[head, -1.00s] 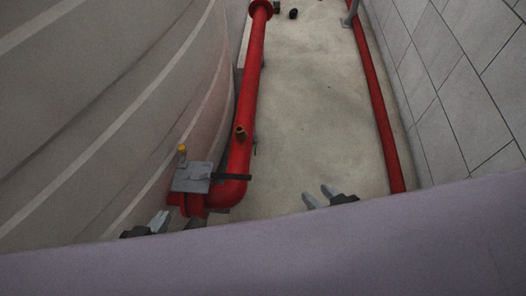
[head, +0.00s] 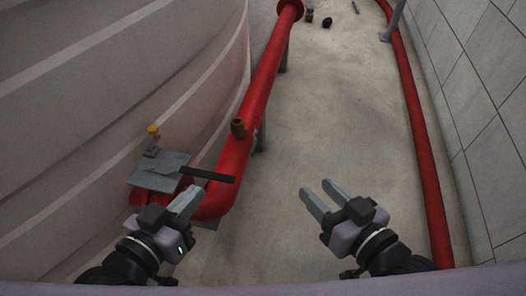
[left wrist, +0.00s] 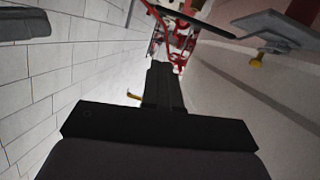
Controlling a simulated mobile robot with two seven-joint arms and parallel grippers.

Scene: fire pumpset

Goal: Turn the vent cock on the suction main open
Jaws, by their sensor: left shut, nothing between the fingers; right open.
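The suction main (head: 262,92) is a thick red pipe running along the tank and bending at its near end. A small brass fitting (head: 238,127), apparently the vent cock, stands on top of it; its handle position is too small to tell. A little green shows at the pipe's side below it. My left gripper (head: 186,200) is shut and empty, nearer than the fitting and apart from it, by the pipe's bend. In the left wrist view its dark body (left wrist: 163,88) fills the middle. My right gripper (head: 322,194) is open and empty over bare floor, right of the pipe.
A grey plate (head: 160,171) with a black lever (head: 208,174) and a yellow cap (head: 153,130) sits at the bend, close to my left gripper. The tank wall (head: 120,60) is left; a thinner red pipe (head: 425,165) runs along the right wall.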

